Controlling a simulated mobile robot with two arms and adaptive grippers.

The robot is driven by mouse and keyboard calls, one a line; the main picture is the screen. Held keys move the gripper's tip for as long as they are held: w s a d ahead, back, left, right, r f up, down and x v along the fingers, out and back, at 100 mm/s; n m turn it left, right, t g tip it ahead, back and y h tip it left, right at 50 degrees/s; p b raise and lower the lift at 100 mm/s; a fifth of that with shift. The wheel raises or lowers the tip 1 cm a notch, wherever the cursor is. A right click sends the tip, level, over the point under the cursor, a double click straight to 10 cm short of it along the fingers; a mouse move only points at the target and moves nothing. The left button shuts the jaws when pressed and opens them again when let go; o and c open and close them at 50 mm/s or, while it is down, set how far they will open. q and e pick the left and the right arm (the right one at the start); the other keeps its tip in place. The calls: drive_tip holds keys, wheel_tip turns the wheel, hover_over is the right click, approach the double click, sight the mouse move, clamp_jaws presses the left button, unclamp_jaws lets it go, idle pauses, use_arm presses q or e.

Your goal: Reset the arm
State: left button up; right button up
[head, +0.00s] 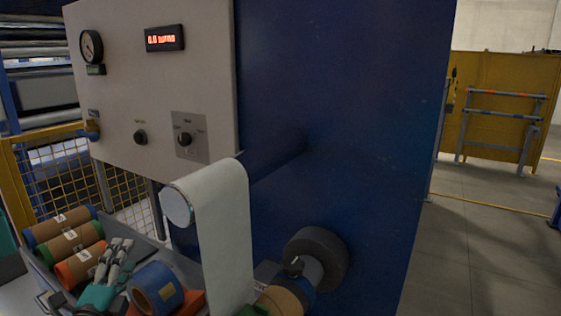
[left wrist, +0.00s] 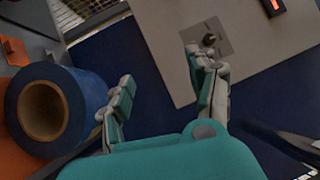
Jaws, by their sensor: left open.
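My left gripper (head: 122,243) is at the lower left of the head view, among the coloured rolls, with its fingers pointing up and away. In the left wrist view its two teal and grey fingers (left wrist: 160,68) stand apart with nothing between them, so it is open and empty. A blue roll with a brown core (head: 157,288) lies just right of the gripper in the head view. The same blue roll (left wrist: 45,112) is left of the fingers in the left wrist view, apart from them. My right gripper is in neither view.
Several brown rolls with coloured ends (head: 75,237) lie left of the gripper. A white film (head: 226,240) hangs over a roller on the blue machine (head: 350,100). A dark roller (head: 328,256) sticks out lower right. The pale control panel (head: 150,80) stands behind. Open floor is far right.

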use_arm(q)
drive_tip(key=s+d+f+n+g+y, duration=0.1)
drive_tip(key=s+d+f+n+g, duration=0.1)
drive_tip(key=s+f+n+g, duration=0.55)
drive_tip(key=s+d+f+n+g+y, duration=0.15)
drive_tip(key=s+f+n, duration=0.5)
drive_tip(key=f, duration=0.65)
drive_tip(key=s+d+f+n+g+h, duration=0.2)
drive_tip(key=s+d+f+g, duration=0.15)
drive_tip(key=s, duration=0.55)
drive_tip(key=s+d+f+n+g+h, duration=0.1)
drive_tip(key=s+d+f+g, duration=0.3)
drive_tip(key=s, duration=0.5)
wheel_tip(320, 180, down, 26)
drive_tip(key=s+d+g, duration=0.1)
drive_tip(key=s, duration=0.1)
drive_tip(key=s+a+f+g, duration=0.1)
drive_tip(key=s+a+f, duration=0.1)
drive_tip(key=s+f, duration=1.3)
drive_tip(key=shift+s+a+f, duration=0.2)
drive_tip(key=shift+s+a, duration=0.1)
drive_tip(key=shift+s, duration=0.2)
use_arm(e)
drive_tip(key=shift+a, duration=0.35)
use_arm(q)
drive_tip(key=shift+g, duration=0.25)
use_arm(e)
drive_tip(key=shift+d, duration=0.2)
